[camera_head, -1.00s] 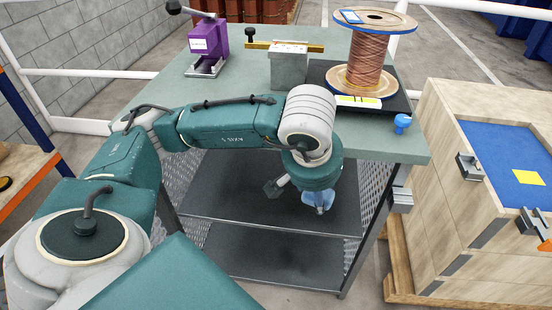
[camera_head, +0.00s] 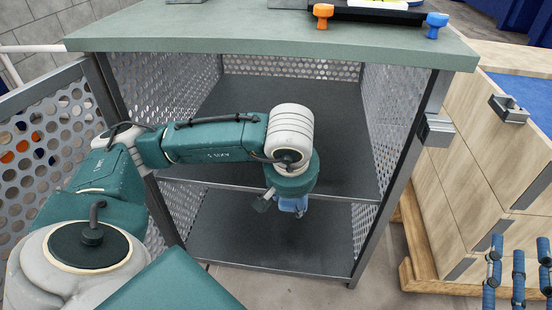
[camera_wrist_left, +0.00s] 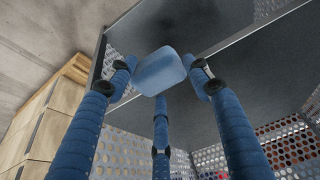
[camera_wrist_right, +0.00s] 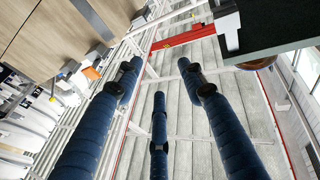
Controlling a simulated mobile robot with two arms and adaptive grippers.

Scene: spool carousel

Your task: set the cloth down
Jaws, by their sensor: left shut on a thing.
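My left gripper (camera_head: 293,208) hangs in front of the bench's open shelves, its fingers mostly hidden by my own wrist. In the left wrist view my left gripper (camera_wrist_left: 161,75) is shut on a light-blue, rounded, flat cloth (camera_wrist_left: 158,70), held between the fingertips. The cloth appears clear of the shelf edges there. In the head view I cannot separate the cloth from the fingers. My right gripper (camera_head: 520,250) is at the lower right, in front of the wooden cabinet. In the right wrist view my right gripper (camera_wrist_right: 159,72) has its fingers spread with nothing between them.
The green-topped bench (camera_head: 230,38) has a middle shelf (camera_head: 335,165) and a lower shelf (camera_head: 300,240), both bare where visible, between perforated side panels. A wooden cabinet (camera_head: 480,190) stands to the right.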

